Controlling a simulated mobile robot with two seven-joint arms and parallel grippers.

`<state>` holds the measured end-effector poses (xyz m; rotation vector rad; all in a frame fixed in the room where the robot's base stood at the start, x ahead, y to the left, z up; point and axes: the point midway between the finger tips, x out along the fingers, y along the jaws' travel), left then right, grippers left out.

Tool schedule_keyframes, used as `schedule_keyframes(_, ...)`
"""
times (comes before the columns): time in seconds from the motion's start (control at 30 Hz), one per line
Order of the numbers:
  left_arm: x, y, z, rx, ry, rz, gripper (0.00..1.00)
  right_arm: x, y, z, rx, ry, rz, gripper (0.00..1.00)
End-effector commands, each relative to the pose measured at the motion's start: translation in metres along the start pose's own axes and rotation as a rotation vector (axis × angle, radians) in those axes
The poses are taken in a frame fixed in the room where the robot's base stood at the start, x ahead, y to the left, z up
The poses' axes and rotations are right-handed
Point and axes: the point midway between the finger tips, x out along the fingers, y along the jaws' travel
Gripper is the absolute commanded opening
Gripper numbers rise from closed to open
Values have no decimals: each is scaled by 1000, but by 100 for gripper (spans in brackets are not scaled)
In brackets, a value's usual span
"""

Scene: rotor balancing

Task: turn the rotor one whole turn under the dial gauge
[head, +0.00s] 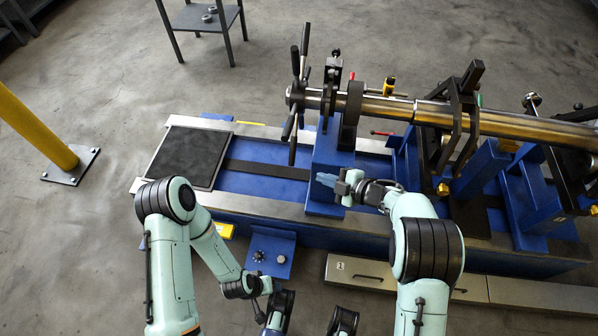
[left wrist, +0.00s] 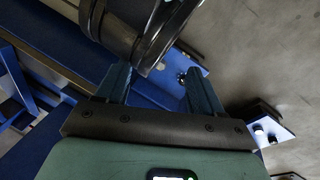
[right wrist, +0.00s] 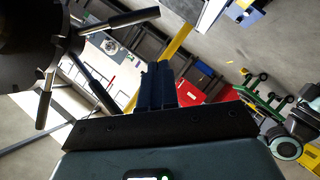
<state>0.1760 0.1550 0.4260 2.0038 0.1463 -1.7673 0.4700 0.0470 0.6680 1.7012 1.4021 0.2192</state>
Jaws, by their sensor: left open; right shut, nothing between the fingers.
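The rotor (head: 393,108) is a long bright steel shaft lying across the blue stand (head: 327,158). Its left end carries a hub with several dark spokes (head: 295,62). In the right wrist view the spokes (right wrist: 92,87) fan out at the left beside a large dark disc. My right gripper (head: 326,180) is shut and empty, in front of the blue stand, below the shaft and apart from the spokes; its fingers (right wrist: 157,84) touch each other. My left gripper (left wrist: 160,88) is open, with a dark rounded part beyond its fingers. I cannot pick out the dial gauge for sure.
A black mat (head: 188,157) lies on the left end of the bench. A yellow post (head: 35,127) stands at far left, and a small grey table (head: 205,15) behind. Grey drawers (head: 362,273) lie along the bench's front. Floor between post and bench is clear.

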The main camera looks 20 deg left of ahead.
Motion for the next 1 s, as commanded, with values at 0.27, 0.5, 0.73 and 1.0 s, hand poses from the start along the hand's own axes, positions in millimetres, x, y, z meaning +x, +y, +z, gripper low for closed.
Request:
schedule_keyframes(0.27, 12, -5, -17, -4, 48, -3, 67, 42, -1, -3, -22, 12, -11, 0)
schedule_keyframes(0.5, 29, -11, -40, -9, 115, -8, 67, 95, -2, -3, -20, 11, -11, 0)
schedule_keyframes(0.73, 47, -30, -23, -28, 57, -39, 67, 120, -1, 17, -17, 7, -8, 0)
schedule_keyframes(1.0, 54, -38, -11, -39, 16, -54, 67, 128, 1, 24, -14, 8, -6, 0)
